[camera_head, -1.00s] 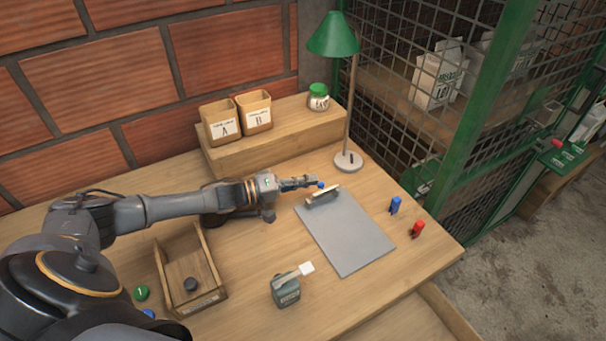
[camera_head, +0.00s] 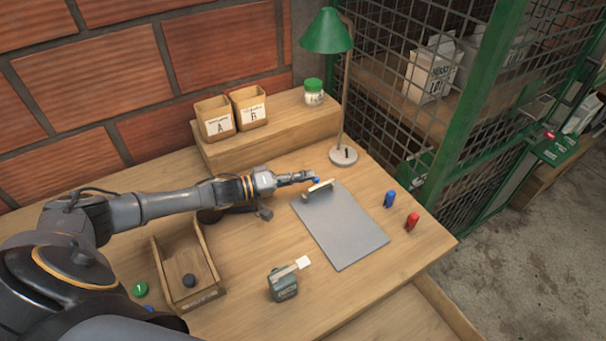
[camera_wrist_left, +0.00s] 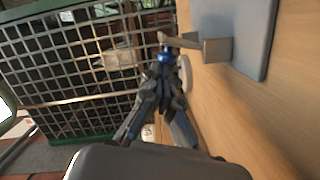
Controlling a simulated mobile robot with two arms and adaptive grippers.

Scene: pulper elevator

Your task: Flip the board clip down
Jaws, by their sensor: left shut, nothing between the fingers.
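The grey board (camera_head: 343,228) lies flat on the wooden desk. Its clip (camera_head: 319,190) is at the board's far left end, with a pale lever standing up and tilted above the board. In the left wrist view the clip (camera_wrist_left: 214,49) sticks out from the board (camera_wrist_left: 250,25), with its lever reaching toward my fingertips. My left gripper (camera_head: 312,179) is shut and empty, its blue fingertips right beside the lever; it also shows in the left wrist view (camera_wrist_left: 165,56). I cannot tell whether the tips touch the lever. My right gripper is not in view.
A green lamp (camera_head: 343,155) stands behind the clip. Blue (camera_head: 389,199) and red (camera_head: 412,221) pieces stand right of the board. A stamp-like block (camera_head: 283,284) and a wooden tray (camera_head: 215,268) are nearer. Boxes A (camera_head: 214,119) and B stand on the shelf.

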